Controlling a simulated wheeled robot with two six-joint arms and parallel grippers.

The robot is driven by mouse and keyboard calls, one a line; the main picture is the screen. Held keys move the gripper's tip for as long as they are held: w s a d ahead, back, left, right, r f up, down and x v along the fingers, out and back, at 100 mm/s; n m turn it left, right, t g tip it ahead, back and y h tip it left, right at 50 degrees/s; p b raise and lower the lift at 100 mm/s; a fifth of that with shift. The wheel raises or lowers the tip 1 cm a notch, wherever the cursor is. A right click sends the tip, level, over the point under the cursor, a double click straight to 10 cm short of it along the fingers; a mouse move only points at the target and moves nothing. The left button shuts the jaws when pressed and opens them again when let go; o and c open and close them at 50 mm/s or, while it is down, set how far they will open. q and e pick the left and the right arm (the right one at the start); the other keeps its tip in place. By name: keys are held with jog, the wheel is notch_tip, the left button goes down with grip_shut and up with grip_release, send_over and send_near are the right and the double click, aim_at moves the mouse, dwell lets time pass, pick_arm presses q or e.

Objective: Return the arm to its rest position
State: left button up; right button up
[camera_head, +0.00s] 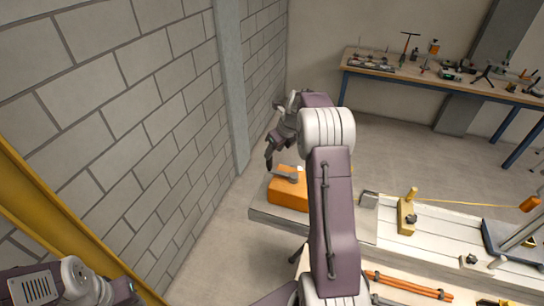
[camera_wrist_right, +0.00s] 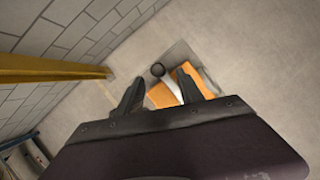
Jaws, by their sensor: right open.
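My right arm rises through the middle of the head view and bends over to the left at its top. Its gripper (camera_head: 270,148) hangs in the air near the block wall, above and left of an orange box. In the right wrist view the two fingers of this gripper (camera_wrist_right: 160,84) stand apart, with nothing held between them. The orange box (camera_head: 284,198) has a grey handle-like part on top and also shows below the fingers in the wrist view (camera_wrist_right: 159,96). Part of my left arm shows at the bottom left, but I cannot make out its gripper.
Orange rods (camera_head: 408,286) lie in front. A yellow beam (camera_head: 60,225) and the block wall (camera_head: 120,110) bound the left. A workbench (camera_head: 440,83) stands behind.

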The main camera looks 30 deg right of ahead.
jog(key=shift+w, duration=0.1)
dwell(0.3)
jog(key=w+a+r+n+b, duration=0.1)
jog(key=a+r+n+b, duration=0.15)
jog(key=a, duration=0.45)
jog(key=s+a+f+n+g+b, duration=0.1)
jog(key=s+a+f+n+b, duration=0.1)
jog(key=s+a+n, duration=0.75)
jog(key=s+a+f+n+g, duration=0.1)
jog(key=s+f+n, duration=0.3)
jog(key=s+n, duration=0.5)
jog(key=s+a+f+n+g+h, duration=0.1)
jog(key=s+f+n, duration=0.3)
jog(key=s+n, duration=0.5)
jog(key=n, duration=0.3)
jog(key=shift+a+f, duration=0.15)
jog(key=shift+f, duration=0.15)
